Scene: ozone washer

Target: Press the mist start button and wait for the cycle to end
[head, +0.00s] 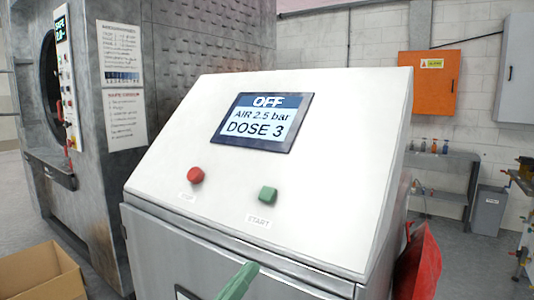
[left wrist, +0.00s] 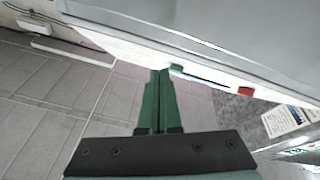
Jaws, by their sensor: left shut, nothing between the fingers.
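The control console (head: 330,110) has a sloped white panel. Its display (head: 262,122) reads OFF, AIR 2.5 bar, DOSE 3. A green button (head: 268,194) sits above the label START, and a red button (head: 196,175) sits to its left. My left gripper (head: 245,273) is shut and empty, its green fingers low in front of the console, below the green button. In the left wrist view, the shut fingertips (left wrist: 160,72) appear beside the green button (left wrist: 176,69); the gap is hard to judge. The red button (left wrist: 245,91) is farther right. My right gripper is not in view.
A large grey washer (head: 90,120) stands at the left behind the console. A cardboard box (head: 40,272) lies on the floor at lower left. A red bag-like object (head: 420,262) is at the console's right side. An orange wall cabinet (head: 430,85) hangs behind.

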